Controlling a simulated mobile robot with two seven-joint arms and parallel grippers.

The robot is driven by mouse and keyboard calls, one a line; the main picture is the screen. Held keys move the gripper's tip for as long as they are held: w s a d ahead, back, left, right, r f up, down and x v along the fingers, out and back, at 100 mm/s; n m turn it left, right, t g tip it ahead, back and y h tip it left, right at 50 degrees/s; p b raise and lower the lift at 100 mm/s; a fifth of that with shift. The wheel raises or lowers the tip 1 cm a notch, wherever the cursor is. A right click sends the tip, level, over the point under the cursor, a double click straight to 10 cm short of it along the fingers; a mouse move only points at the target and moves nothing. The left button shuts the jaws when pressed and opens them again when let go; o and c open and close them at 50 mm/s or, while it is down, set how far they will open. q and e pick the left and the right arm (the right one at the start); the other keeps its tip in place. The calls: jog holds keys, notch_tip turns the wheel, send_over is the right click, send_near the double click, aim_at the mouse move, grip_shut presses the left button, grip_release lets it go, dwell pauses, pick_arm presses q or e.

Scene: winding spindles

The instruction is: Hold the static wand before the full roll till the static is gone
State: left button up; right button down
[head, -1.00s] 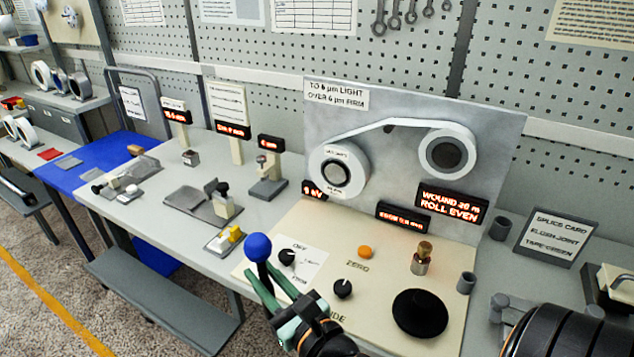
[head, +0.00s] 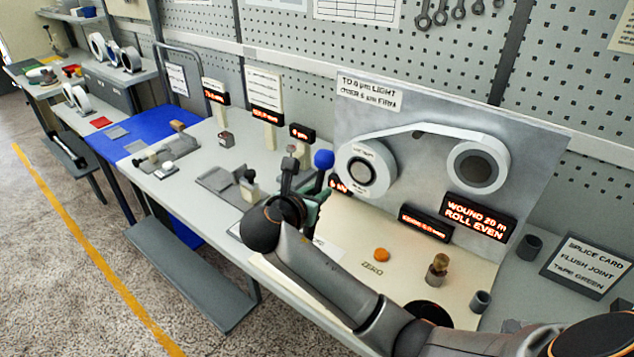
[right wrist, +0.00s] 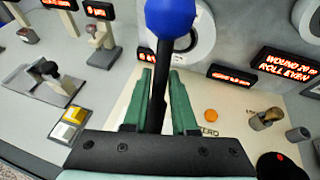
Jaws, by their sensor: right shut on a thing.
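The static wand, a dark rod with a blue ball tip (head: 323,159), is held in my right gripper (head: 315,203), whose green fingers are shut on the rod. It stands roughly upright, ball up. In the right wrist view the blue ball (right wrist: 170,18) overlaps the left edge of a white roll (right wrist: 205,35). This roll (head: 367,168) is on the upright grey panel, joined by a white web to a second roll (head: 478,166). In the head view the ball appears just left of the left roll; the gap in depth is unclear. A small kV display (head: 340,186) glows below the roll. My left gripper is out of view.
A display (head: 478,217) reads wound 20 m, roll even. The cream plate (head: 345,262) carries an orange button (head: 382,255) and a brass-topped post (head: 438,266). My right arm covers much of its front. Small fixtures stand on the bench to the left.

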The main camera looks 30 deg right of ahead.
jog(key=shift+r+m+g, duration=0.3)
jog(key=shift+r+g, duration=0.1)
jog(key=shift+r, duration=0.1)
jog(key=w+d+f+b, duration=0.3)
jog(key=d+f, duration=0.4)
jog(key=f, duration=0.1)
jog(key=shift+d+b, duration=0.15)
jog(key=shift+b, duration=0.25)
jog(key=shift+r, duration=0.1)
dwell(4.9)
jog(key=a+r+n+t+y+p, duration=0.2)
jog(key=a+r+n+t, duration=0.15)
jog(key=r, duration=0.95)
jog(key=s+a+r+n+t+y+b, duration=0.2)
jog(key=s+a+n+y, duration=0.6)
jog(key=a, duration=0.4)
jog(key=shift+s+a+y, duration=0.35)
jog(key=shift+s+y, duration=0.05)
jog(key=shift+s, duration=0.4)
